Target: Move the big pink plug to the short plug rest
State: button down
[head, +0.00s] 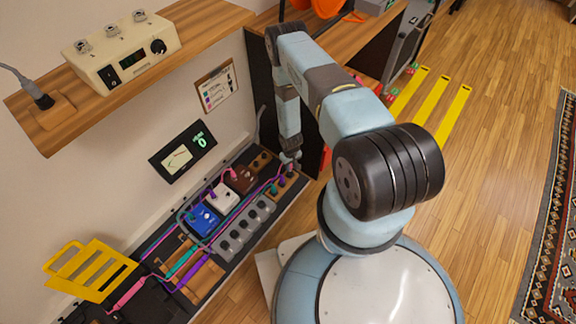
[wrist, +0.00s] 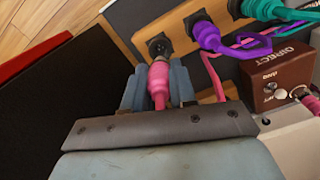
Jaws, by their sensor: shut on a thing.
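My gripper (wrist: 158,88) is shut on a pink plug (wrist: 159,84). The plug's metal tip end meets a black socket (wrist: 160,47) at the end of a wooden plug rest (wrist: 180,50). I cannot tell how deep the tip sits. A purple plug (wrist: 207,36) and a teal plug (wrist: 262,9) stand in the same rest. In the head view my gripper (head: 290,160) is at the far right end of the pedalboard, and the arm partly hides the rest (head: 287,184) there. Another small wooden rest (head: 260,162) lies beside it, toward the wall.
A brown pedal (wrist: 276,72) marked DIRECT is close at right in the wrist view. A blue pedal (head: 204,219), white pedal (head: 222,198) and grey switch strip (head: 246,226) lie along the board. A yellow slotted stand (head: 90,270) is at lower left. Cables cross between them.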

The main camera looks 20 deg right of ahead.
jog(key=shift+f, duration=2.25)
jog(key=shift+f, duration=0.15)
jog(key=c, duration=0.8)
grip_release()
notch_tip(320, 180, up, 14)
jog(key=shift+f, duration=0.15)
